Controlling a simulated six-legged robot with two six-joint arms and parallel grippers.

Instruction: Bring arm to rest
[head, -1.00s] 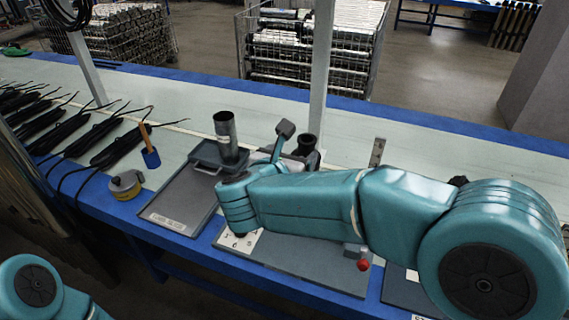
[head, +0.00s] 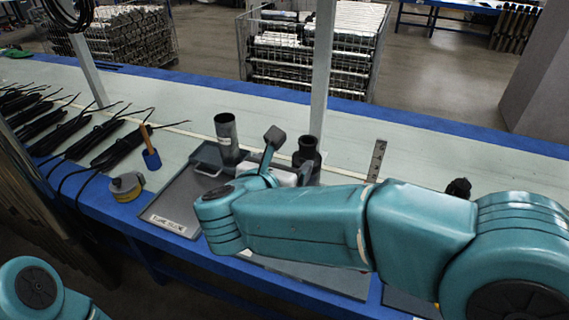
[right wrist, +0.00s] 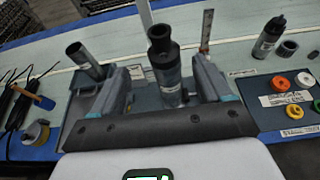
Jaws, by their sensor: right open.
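My right arm reaches in from the right of the head view. Its gripper (head: 290,172) is partly hidden behind my wrist. In the right wrist view the right gripper (right wrist: 160,72) is open, one finger on each side of an upright pump tube with a black top (right wrist: 164,62). The jaws are apart from the tube, and it also shows in the head view (head: 307,152). My left arm shows only as a teal joint at the lower left corner, and its gripper is out of view.
A grey tray (head: 172,214) holds an upright metal tube (head: 227,136). A blue brush (head: 151,157), a tape roll (head: 126,186) and several black cables lie at the left. The right wrist view shows a bottle (right wrist: 268,38) and coloured rings on a board (right wrist: 300,110).

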